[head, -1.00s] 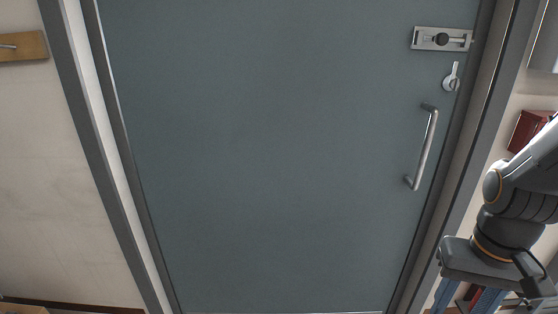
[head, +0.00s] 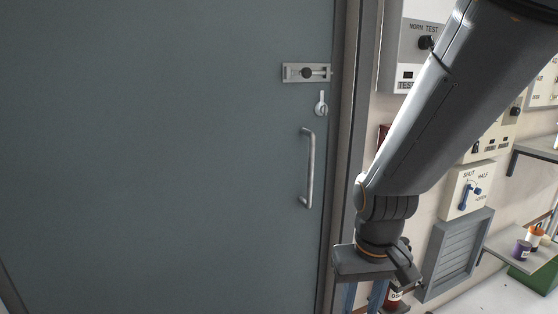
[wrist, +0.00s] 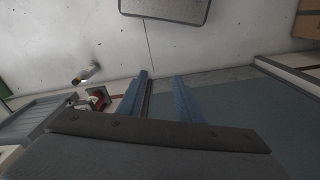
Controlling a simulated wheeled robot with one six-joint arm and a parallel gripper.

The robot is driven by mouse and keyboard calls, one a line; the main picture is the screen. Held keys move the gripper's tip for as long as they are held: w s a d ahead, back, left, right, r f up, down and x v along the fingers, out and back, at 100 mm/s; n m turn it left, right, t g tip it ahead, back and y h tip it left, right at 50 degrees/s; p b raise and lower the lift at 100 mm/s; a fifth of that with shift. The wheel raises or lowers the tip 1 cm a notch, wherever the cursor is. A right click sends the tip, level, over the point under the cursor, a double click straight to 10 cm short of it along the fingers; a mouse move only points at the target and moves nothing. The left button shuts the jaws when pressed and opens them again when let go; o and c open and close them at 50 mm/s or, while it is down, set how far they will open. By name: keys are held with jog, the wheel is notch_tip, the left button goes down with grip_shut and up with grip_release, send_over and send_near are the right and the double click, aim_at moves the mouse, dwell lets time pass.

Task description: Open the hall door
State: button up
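The grey-blue hall door (head: 160,160) fills the left of the head view and looks closed in its frame. Near its right edge are a sliding bolt (head: 307,72) with a dark knob, its bar reaching right toward the frame, a small lever (head: 321,104) pointing up, and a vertical metal pull handle (head: 308,168). Whether the bolt is engaged is unclear. My gripper (head: 362,297) hangs low, right of and below the handle, touching none of these. In the wrist view its blue fingers (wrist: 161,78) are apart and nothing is between them.
Right of the door frame (head: 345,150), the wall carries a NORM/TEST panel (head: 412,45), a SHUT/HALF lever panel (head: 468,190) and a louvred vent (head: 455,255). A shelf with cups (head: 522,250) stands at far right. Pale floor (wrist: 220,35) shows in the wrist view.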

jog(key=w+r+t+p, duration=0.1)
jog(key=w+t, duration=0.3)
jog(key=w, duration=0.5)
jog(key=n+t+y+p, duration=0.15)
jog(key=t+p, duration=0.25)
jog(key=t, duration=0.9)
send_near(313, 151)
jog(key=w, duration=0.3)
jog(key=b, duration=0.1)
jog(key=w+b, duration=0.1)
jog(key=shift+w+a+f+y+b, duration=0.15)
jog(key=shift+f+y+b, duration=0.15)
jog(key=shift+y, duration=0.05)
jog(key=w+b, duration=0.1)
jog(key=b, duration=0.2)
jog(key=shift+w+a+b, duration=0.1)
jog(key=shift+w+b, duration=0.15)
jog(key=shift+b, duration=0.05)
jog(key=shift+w+a+r+p, duration=0.15)
jog(key=shift+w+p, duration=0.1)
jog(key=shift+w, duration=1.05)
jog(key=shift+w+a+f+p, duration=0.15)
jog(key=shift+w+p, duration=0.1)
jog(key=shift+w, duration=1.05)
jog(key=shift+r, duration=0.1)
grip_shut()
